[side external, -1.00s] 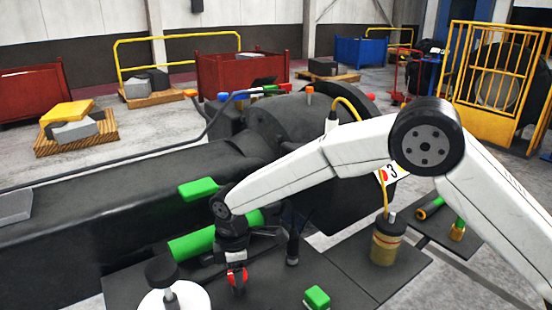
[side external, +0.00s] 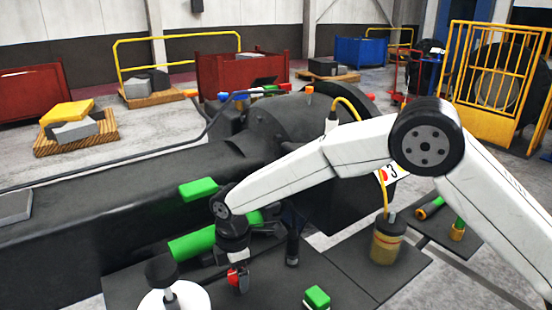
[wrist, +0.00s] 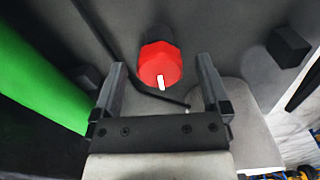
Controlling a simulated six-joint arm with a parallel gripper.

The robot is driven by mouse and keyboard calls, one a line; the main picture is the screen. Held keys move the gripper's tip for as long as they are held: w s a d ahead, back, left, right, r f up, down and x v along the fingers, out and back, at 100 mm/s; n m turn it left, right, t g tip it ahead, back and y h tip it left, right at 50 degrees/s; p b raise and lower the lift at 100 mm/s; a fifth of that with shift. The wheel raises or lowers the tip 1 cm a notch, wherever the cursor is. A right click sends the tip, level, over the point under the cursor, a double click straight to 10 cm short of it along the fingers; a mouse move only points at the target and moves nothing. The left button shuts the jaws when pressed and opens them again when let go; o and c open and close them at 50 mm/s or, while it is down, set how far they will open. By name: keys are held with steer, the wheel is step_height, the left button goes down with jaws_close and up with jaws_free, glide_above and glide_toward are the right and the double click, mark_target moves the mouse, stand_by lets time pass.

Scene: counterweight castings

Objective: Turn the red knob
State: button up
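The red knob (wrist: 160,62) has a faceted rim and a white pointer mark that points toward the bottom of the wrist view. It sits on a dark round base against a dark grey surface. My gripper (wrist: 161,66) is open, with one finger on each side of the knob. Gaps show between the knob and both fingers in that view, so I see no contact. In the side external view the knob (side external: 232,279) is low at the centre left, partly hidden by a finger of my gripper (side external: 238,282).
A green cylinder (wrist: 35,75) runs along the left of the wrist view, and a dark block (wrist: 290,47) stands at upper right. In the side external view, a green block (side external: 317,297) and a brass-coloured cylinder (side external: 386,248) stand to the right. A black-topped white round part (side external: 175,297) is at left.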

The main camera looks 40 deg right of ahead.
steer(key=shift+r, duration=0.1)
steer(key=shift+r, duration=3.85)
steer(key=shift+d, duration=0.1)
steer(key=shift+d, duration=0.25)
steer(key=s+d+m+t, duration=0.1)
steer(key=s+d+m, duration=0.25)
steer(key=d, duration=0.35)
steer(key=s+d+m, duration=0.3)
steer(key=d+m, duration=0.2)
steer(key=d, duration=0.2)
steer(key=s+d+f+m+t, duration=0.1)
steer(key=s+d+f+m, duration=0.2)
steer(key=s+d+m, duration=0.5)
steer(key=s+d, duration=0.2)
steer(key=s, duration=0.3)
steer(key=shift+s+f+t, duration=0.2)
steer(key=shift+t, duration=0.1)
